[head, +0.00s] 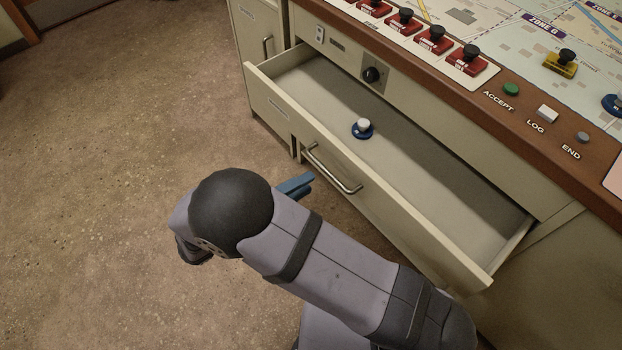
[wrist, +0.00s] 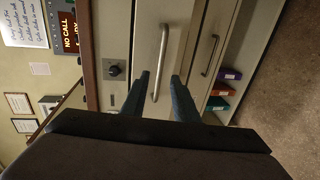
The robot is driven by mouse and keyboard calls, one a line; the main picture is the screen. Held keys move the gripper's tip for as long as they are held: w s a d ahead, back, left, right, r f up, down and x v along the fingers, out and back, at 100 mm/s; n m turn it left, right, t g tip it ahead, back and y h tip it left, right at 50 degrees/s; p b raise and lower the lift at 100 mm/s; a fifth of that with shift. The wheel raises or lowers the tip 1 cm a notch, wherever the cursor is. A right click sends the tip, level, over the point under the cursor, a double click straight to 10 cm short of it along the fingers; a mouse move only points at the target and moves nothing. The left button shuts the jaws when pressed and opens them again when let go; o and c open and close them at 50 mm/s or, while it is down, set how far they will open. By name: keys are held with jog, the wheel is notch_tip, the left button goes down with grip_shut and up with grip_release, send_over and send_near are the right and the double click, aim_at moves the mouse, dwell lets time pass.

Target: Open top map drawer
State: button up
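The top map drawer (head: 455,245) is pulled well out from the console, and its inside shows from above. Its front carries a long metal bar handle (head: 335,172), which also shows in the wrist view (wrist: 165,58). A blue piece with a white top (head: 362,128) stands on the drawer floor. My gripper (head: 297,186) has blue fingers and is just in front of the drawer front, near the handle's left end. In the wrist view my gripper (wrist: 160,92) is open, with the near end of the handle showing between its fingers. No contact with the handle is visible.
A dark knob (head: 372,75) is on the panel above the drawer. The console top holds red stamps (head: 433,40), a yellow one (head: 561,63) and buttons. A cabinet (head: 262,60) stands left of the drawer. The floor (head: 120,180) at left is clear. Coloured binders (wrist: 222,90) sit on a shelf.

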jog(key=shift+s+a+r, duration=0.1)
jog(key=shift+s+a, duration=0.2)
jog(key=w+d+r+m+g+h+p, duration=0.2)
jog(key=w+d+r+g+p, duration=0.1)
jog(key=d+r+p, duration=0.5)
jog(key=w+d+r+m+g+h+p, duration=0.1)
jog(key=w+d+r+m+g+p, duration=0.15)
jog(key=d+r+p, duration=0.45)
jog(key=s+d+r+m+g+y+p, duration=0.2)
jog(key=d+r+m+g+p, duration=0.35)
jog(key=p, duration=0.55)
jog(key=a+f+n+y, duration=0.4)
jog(key=a+f+y, duration=0.25)
jog(key=f, duration=0.25)
jog(key=w+a+f+n+y, duration=0.1)
jog(key=a+n, duration=0.1)
jog(key=a, duration=0.1)
jog(key=w+a+f+n+t+y, duration=0.1)
jog(key=a+n, duration=0.1)
jog(key=a, duration=0.2)
jog(key=a+f+n+y, duration=0.1)
jog(key=a+n+y, duration=0.1)
jog(key=a, duration=0.1)
jog(key=shift+w+a+t, duration=0.15)
jog(key=shift+w+t, duration=0.15)
jog(key=shift+w, duration=0.1)
jog(key=shift+f, duration=0.1)
